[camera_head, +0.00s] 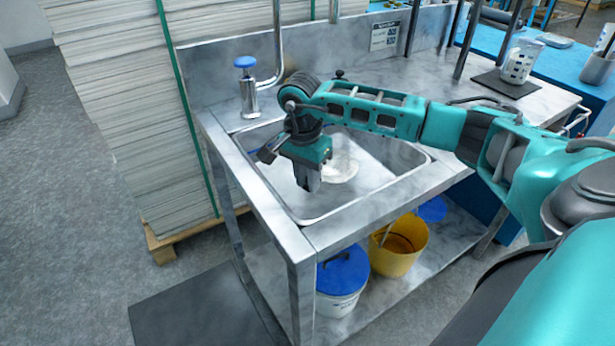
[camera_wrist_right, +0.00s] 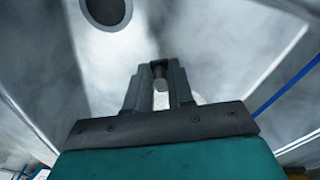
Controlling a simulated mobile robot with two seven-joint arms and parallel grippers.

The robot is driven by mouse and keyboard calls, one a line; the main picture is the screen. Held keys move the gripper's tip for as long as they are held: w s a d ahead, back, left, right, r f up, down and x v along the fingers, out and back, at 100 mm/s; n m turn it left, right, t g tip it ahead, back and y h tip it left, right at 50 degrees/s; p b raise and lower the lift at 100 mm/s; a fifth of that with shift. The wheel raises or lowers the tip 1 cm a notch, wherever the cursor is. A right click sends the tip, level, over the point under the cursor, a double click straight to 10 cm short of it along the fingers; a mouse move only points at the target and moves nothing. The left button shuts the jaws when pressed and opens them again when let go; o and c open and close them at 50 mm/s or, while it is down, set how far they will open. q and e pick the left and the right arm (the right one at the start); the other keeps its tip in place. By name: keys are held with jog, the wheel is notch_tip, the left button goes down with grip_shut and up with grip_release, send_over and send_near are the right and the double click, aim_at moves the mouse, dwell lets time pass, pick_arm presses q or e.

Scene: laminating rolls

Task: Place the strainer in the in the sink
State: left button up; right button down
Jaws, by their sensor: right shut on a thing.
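The sink (camera_head: 375,178) is a steel basin set in a metal counter. My right gripper (camera_head: 307,184) reaches down into it from above, fingers low inside the basin. A pale round thing, which looks like the strainer (camera_head: 341,167), shows just right of the gripper, partly hidden behind it. In the right wrist view the fingers (camera_wrist_right: 159,72) are closed together at the tips, with a small dark piece between them and a pale patch (camera_wrist_right: 161,101) behind. Most of what they hold is hidden. The dark round drain hole (camera_wrist_right: 106,10) lies beyond the fingertips. My left gripper is out of view.
A blue-topped tap (camera_head: 247,85) stands at the sink's back left corner. A jar (camera_head: 521,62) stands on a dark mat at the counter's right end. A yellow bucket (camera_head: 399,247) and a blue-lidded bucket (camera_head: 342,281) stand below. Stacked sheets (camera_head: 130,110) rise left of the counter.

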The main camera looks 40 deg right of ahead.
jog(key=shift+r, duration=0.1)
jog(key=c, duration=1)
grip_release()
jog(key=r, duration=0.8)
jog(key=a+r+p, duration=0.1)
jog(key=r, duration=0.3)
jog(key=shift+w, duration=0.1)
